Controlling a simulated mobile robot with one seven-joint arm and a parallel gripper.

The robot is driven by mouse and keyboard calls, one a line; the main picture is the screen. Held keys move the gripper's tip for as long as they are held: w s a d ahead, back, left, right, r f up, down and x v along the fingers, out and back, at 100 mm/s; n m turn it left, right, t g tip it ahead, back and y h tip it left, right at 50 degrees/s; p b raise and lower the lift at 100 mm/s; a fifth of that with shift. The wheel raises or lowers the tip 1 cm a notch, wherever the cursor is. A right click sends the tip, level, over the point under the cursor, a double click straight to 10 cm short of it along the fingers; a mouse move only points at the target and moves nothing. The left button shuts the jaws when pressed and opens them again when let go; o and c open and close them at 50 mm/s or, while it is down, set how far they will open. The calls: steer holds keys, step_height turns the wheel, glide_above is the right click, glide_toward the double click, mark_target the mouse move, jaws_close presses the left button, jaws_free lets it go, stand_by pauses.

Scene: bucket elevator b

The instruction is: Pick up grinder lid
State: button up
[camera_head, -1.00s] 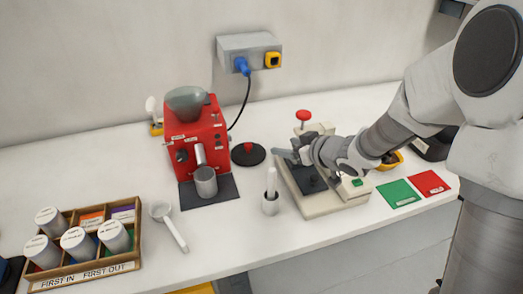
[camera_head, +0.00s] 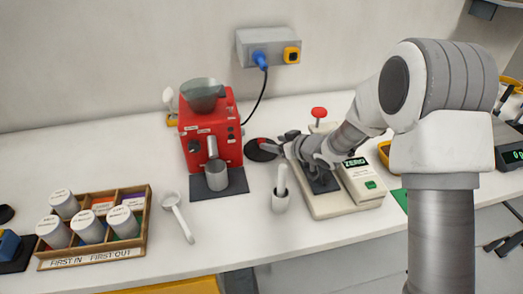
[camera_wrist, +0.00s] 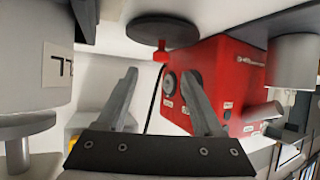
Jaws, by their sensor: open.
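The grinder lid (camera_head: 260,154) is a black disc with a red knob, lying on the counter just right of the red grinder (camera_head: 208,130). It also shows in the wrist view (camera_wrist: 162,32), where the scene appears upside down and the red knob points toward my fingers. My gripper (camera_head: 272,146) is at the lid's right side in the head view and partly covers it. In the wrist view my gripper (camera_wrist: 161,74) is open and empty, its fingertips apart on either side of the knob's line. I cannot tell the exact gap to the knob.
A scale (camera_head: 335,200) is beneath my arm. A metal cup (camera_head: 217,176) sits under the grinder spout. A portafilter-like scoop (camera_head: 177,215) and a wooden rack (camera_head: 147,222) of canisters are left. A black cord runs behind the lid.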

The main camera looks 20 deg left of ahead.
mark_target(262, 140)
steer(key=shift+x, duration=2.85)
steer(key=shift+r, duration=0.1)
jaws_close()
